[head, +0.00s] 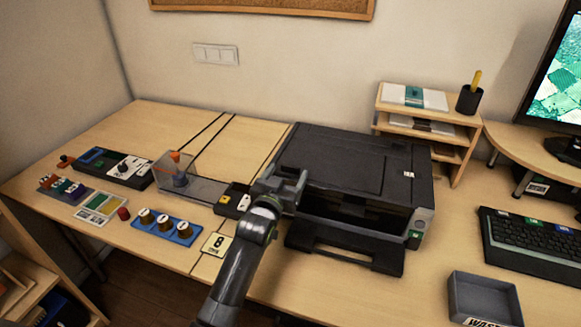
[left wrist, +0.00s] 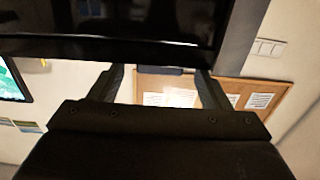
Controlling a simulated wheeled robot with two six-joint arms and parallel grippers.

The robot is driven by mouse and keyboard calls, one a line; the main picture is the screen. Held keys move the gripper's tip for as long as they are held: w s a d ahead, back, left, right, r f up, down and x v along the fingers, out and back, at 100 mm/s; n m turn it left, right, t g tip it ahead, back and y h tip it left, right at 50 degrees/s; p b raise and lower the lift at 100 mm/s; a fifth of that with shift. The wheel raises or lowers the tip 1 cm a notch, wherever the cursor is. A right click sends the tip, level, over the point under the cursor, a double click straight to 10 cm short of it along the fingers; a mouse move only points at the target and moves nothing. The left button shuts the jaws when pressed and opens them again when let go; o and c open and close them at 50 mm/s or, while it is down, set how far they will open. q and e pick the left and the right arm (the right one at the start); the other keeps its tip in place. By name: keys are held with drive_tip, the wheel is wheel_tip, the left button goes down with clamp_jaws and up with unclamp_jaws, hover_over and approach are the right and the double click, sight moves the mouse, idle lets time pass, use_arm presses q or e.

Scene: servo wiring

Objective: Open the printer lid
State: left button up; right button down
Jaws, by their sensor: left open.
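The black printer (head: 345,165) stands on the desk. Its flat top lid lies closed, with a small white label near its right side. The open front bay is dark, and a black output tray (head: 345,247) sticks out below it. My left gripper (head: 290,183) is at the printer's front left corner, near the lid's front edge; I cannot tell whether it touches. In the left wrist view its two fingers (left wrist: 160,85) stand apart with nothing seen between them. A glossy black part of the printer (left wrist: 110,30) fills the top of that view. My right gripper is not in view.
Left of the printer are a numbered card (head: 217,244), a blue tray of knobs (head: 167,229), a clear box (head: 176,172) and a black panel (head: 113,167). A wooden shelf (head: 466,135) stands behind right. A keyboard (head: 535,240) and grey bin (head: 484,297) lie right.

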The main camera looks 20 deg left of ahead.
sight(290, 169)
use_arm(q)
drive_tip(key=shift+w, duration=1.75)
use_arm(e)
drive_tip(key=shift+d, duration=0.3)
